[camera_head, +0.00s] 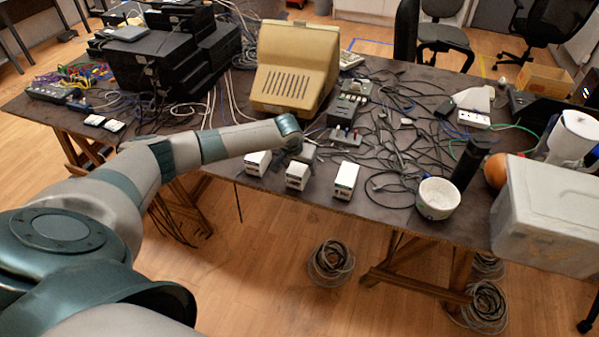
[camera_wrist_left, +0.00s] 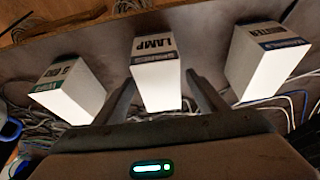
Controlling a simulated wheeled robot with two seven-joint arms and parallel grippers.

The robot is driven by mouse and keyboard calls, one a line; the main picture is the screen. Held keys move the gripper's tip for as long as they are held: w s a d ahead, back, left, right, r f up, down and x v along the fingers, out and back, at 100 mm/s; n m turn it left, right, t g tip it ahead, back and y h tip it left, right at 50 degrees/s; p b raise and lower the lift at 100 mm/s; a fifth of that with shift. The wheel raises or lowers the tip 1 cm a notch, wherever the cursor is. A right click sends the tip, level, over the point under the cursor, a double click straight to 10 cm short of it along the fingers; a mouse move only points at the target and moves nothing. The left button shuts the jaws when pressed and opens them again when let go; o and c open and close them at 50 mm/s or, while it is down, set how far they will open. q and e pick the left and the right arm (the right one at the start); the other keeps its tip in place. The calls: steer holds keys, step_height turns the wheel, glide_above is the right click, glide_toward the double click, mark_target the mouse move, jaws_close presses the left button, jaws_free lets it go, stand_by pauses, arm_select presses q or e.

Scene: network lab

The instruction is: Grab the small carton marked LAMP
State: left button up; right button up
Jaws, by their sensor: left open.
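The small white carton marked LAMP (camera_wrist_left: 156,72) stands in the middle of the left wrist view, its printed side upward in that picture. In the head view it appears to be the middle carton (camera_head: 297,176) of three near the table's front edge. My left gripper (camera_head: 304,154) is just behind it, low over the table. In the left wrist view the two fingers are apart, one toward each side of the carton's near end. The gripper is open and empty; whether a finger touches the carton cannot be told. My right gripper is not in view.
Similar cartons stand on both sides, one left (camera_wrist_left: 70,90) and one right (camera_wrist_left: 262,62) in the wrist view. A beige monitor (camera_head: 293,75) stands behind the gripper. Loose cables cover the table to the right. A white pot (camera_head: 437,199) and a pale bin (camera_head: 545,215) stand further right.

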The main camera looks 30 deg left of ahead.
arm_select(q)
steer(key=shift+f, duration=0.25)
stand_by(0.5)
steer(key=shift+c, duration=0.3)
steer(key=c, duration=1.2)
